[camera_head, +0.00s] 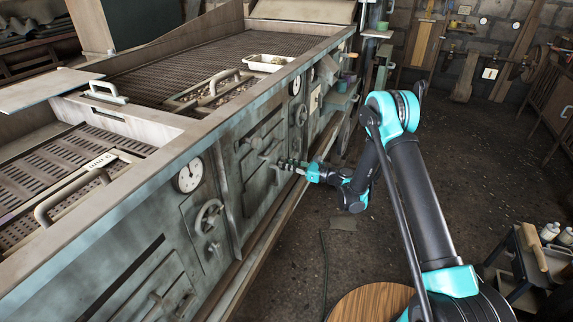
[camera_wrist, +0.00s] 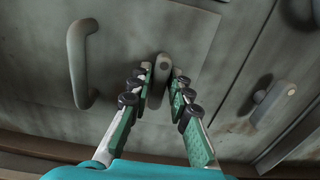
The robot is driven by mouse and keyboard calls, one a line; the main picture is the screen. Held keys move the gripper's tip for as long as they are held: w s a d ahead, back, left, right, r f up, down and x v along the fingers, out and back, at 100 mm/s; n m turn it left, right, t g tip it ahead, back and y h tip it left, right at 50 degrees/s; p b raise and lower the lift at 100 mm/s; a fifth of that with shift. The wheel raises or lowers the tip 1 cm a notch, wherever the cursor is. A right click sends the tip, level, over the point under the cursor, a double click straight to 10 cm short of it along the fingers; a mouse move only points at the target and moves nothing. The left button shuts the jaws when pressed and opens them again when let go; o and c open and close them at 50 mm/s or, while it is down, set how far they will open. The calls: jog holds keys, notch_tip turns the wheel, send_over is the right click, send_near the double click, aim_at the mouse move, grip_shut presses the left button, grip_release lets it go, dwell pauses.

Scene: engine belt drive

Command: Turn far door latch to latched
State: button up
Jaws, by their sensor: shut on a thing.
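A small dark metal latch (camera_wrist: 162,66) sits on a grey-green door panel (camera_wrist: 120,30) in the wrist view. It stands roughly upright in that picture, its lower end between my fingertips. My gripper (camera_wrist: 161,84) has one finger on each side of the latch and is shut on it. In the head view my gripper (camera_head: 288,166) reaches left to the front of the big metal cabinet (camera_head: 240,160); the latch is too small and covered there to make out. Whether it is latched cannot be told.
A curved door handle (camera_wrist: 80,65) stands out left of my fingers in the wrist view. A second latch-like lever (camera_wrist: 270,100) is to the right, beyond a panel edge. In the head view a gauge (camera_head: 188,176) and handwheel (camera_head: 208,216) are nearer on the cabinet. Floor right of it is open.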

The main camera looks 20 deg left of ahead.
grip_shut()
jog(key=shift+n, duration=0.3)
jog(key=shift+s+f+n, duration=0.1)
jog(key=shift+s+n, duration=0.05)
jog(key=shift+n, duration=2.7)
jog(key=shift+s+f+n, duration=0.1)
jog(key=shift+f+n, duration=0.05)
jog(key=shift+n, duration=2.75)
jog(key=shift+s+f+n, duration=0.1)
jog(key=shift+s+n, duration=0.05)
jog(key=shift+n, duration=2.7)
